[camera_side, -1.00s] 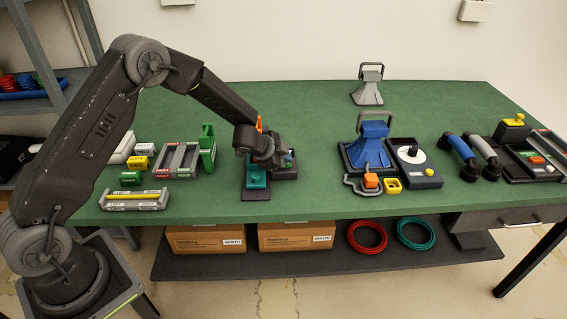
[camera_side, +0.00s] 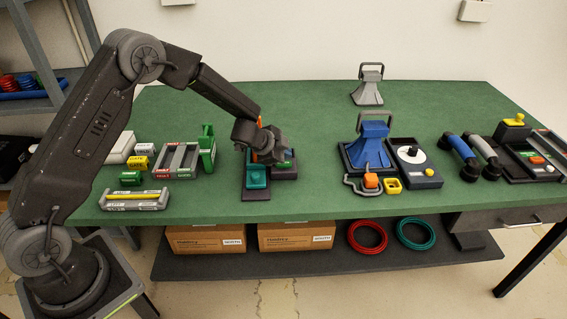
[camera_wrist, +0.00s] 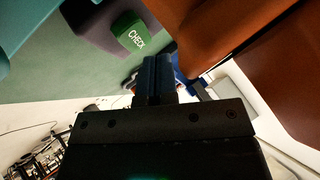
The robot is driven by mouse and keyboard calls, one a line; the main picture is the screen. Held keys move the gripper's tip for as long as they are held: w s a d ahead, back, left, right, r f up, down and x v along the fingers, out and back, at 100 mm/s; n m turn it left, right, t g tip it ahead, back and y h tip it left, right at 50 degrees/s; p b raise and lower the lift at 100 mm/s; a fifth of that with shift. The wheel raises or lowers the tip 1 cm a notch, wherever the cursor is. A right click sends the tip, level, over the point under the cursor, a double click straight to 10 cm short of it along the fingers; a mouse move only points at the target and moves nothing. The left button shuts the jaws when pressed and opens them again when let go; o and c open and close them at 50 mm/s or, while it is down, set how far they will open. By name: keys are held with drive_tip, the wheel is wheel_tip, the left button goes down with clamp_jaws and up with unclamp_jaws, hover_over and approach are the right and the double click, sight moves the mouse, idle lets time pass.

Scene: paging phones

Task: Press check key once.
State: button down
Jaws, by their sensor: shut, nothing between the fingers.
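The green check key (camera_wrist: 130,33), lettered CHECK, shows at the top of the wrist view on a dark purple block. In the side view a green patch beside my gripper, probably this key (camera_side: 288,164), shows at the right of the small key unit. My gripper (camera_wrist: 155,66) is shut and empty, its dark fingertips just below the key in the wrist picture. I cannot tell whether they touch it. In the side view my gripper (camera_side: 266,155) is low over the unit and partly hides it.
A teal key block (camera_side: 256,178) is close at the left, on a dark base (camera_side: 255,195). An orange upright part (camera_side: 259,123) stands right by my gripper and fills the right of the wrist view (camera_wrist: 225,35). Green table (camera_side: 320,190) is clear to the right, before a blue stand (camera_side: 370,150).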

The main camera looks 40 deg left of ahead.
drive_tip(key=shift+r, duration=0.1)
drive_tip(key=shift+r, duration=2.4)
drive_tip(key=shift+r, duration=0.1)
drive_tip(key=s+a+r+n+t+y, duration=0.1)
drive_tip(key=s+a+r+n+y, duration=0.2)
drive_tip(key=s+r, duration=0.5)
drive_tip(key=s+r+n+y, duration=0.2)
drive_tip(key=s+r+n, duration=0.35)
drive_tip(key=r, duration=0.45)
drive_tip(key=s+d+n+g+h, duration=0.1)
drive_tip(key=s+d+g, duration=0.1)
drive_tip(key=s, duration=0.9)
drive_tip(key=s+d+n+g+h, duration=0.1)
drive_tip(key=s+d, duration=0.4)
drive_tip(key=s, duration=0.7)
drive_tip(key=shift+s+d+r+g+h, duration=0.25)
drive_tip(key=shift+g+h, duration=0.45)
drive_tip(key=shift+h, duration=0.1)
